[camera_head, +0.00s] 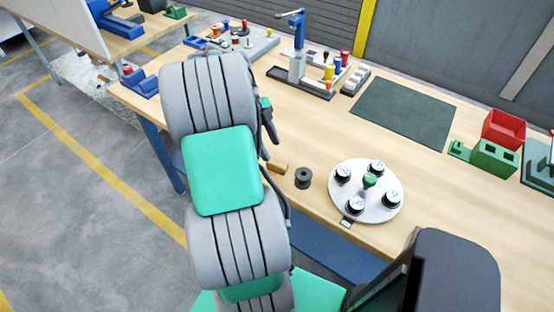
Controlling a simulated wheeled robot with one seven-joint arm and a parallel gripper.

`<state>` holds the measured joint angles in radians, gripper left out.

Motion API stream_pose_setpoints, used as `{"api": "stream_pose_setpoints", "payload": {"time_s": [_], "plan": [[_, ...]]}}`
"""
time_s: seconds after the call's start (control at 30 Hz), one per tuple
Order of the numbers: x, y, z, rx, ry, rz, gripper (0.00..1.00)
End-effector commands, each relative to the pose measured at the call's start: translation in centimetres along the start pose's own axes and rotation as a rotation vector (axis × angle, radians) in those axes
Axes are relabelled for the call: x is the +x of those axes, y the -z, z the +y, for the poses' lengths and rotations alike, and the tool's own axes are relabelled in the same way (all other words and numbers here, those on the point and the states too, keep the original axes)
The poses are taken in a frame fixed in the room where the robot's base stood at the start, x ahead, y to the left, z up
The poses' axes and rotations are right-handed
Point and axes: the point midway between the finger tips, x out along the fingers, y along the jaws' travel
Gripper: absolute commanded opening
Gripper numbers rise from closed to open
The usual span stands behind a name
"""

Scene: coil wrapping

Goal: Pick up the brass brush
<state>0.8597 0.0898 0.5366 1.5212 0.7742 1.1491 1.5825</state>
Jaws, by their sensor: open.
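A small tan-brown block (277,168), likely the brass brush, lies on the wooden bench near its front edge, just right of my arm. Its bristles are too small to make out. My gripper (269,146) shows only in part, as a dark shape at the right side of my arm. It is open, above and a little left of the block in the picture, with nothing seen in it. My large grey and green arm links hide the rest of it and part of the bench.
A dark spool (303,178) stands close right of the block. Right of it is a round white plate (392,205) with several dark-based pieces and a green knob. A dark mat (402,112) lies behind. A blue press (298,30) and green and red holders (494,158) stand farther off.

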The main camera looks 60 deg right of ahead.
Motion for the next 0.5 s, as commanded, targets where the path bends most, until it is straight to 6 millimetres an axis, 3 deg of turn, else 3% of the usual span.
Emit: {"api": "stream_pose_setpoints", "payload": {"time_s": [0.5], "plan": [[7.5, 0.0, -0.1, 0.029, -0.004, 0.003, 0.51]]}}
